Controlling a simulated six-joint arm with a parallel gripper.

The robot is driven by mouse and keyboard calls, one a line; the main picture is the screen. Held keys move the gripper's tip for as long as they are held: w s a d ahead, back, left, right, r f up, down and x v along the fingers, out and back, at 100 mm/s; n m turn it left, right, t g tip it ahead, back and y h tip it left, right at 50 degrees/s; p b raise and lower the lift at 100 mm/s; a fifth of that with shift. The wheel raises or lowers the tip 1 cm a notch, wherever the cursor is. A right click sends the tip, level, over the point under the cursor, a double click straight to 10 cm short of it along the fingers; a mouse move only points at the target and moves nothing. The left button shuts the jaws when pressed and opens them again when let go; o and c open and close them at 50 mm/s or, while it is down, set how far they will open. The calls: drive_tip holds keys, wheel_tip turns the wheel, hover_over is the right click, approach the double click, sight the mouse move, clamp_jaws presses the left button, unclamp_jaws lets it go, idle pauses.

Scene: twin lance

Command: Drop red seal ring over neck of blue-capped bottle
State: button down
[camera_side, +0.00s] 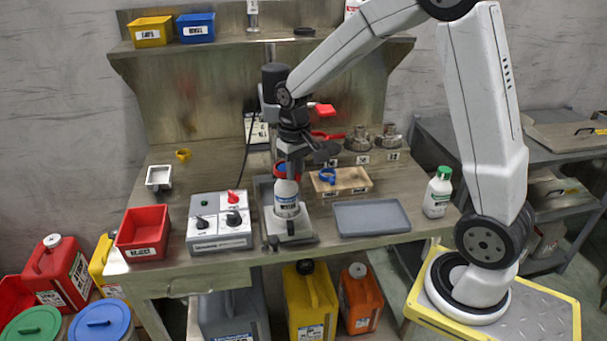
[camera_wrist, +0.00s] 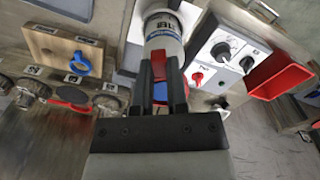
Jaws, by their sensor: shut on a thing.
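The white bottle (camera_side: 287,199) with a blue label stands upright on a pale stand in a grey tray; its body also shows in the wrist view (camera_wrist: 162,28). My gripper (camera_side: 288,167) points down at the bottle's top. It is shut on the red seal ring (camera_side: 281,172), at the level of the cap and neck. In the wrist view the ring (camera_wrist: 178,88) shows red beside the dark fingers, and the blue cap (camera_wrist: 160,92) shows between them. The fingers hide much of the ring and neck, so I cannot tell how low it sits.
A grey switch box (camera_side: 219,222) and red bin (camera_side: 142,233) stand left of the bottle. A wooden block (camera_side: 350,181) with a blue ring (camera_side: 328,176) and an empty grey tray (camera_side: 371,217) lie to the right. A green-capped bottle (camera_side: 437,193) stands near the bench's right end.

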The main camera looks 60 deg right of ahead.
idle(0.4)
drive_tip(key=c, duration=0.6)
unclamp_jaws()
drive_tip(key=shift+r, duration=3.85)
drive_tip(key=shift+s+a+f, duration=0.25)
drive_tip(key=shift+a+f, duration=0.05)
drive_tip(key=shift+f, duration=0.1)
drive_tip(key=s+a+f+n, duration=0.1)
drive_tip(key=s+a+f, duration=0.1)
drive_tip(key=s+f, duration=0.1)
drive_tip(key=s+a+f+n+t, duration=0.1)
drive_tip(key=s+a+f, duration=0.1)
drive_tip(key=s+f, duration=0.2)
drive_tip(key=s+a+f+n+t, duration=0.1)
drive_tip(key=s+a+f, duration=0.2)
drive_tip(key=s, duration=0.1)
drive_tip(key=shift+a+f, duration=0.1)
drive_tip(key=shift+f, duration=0.1)
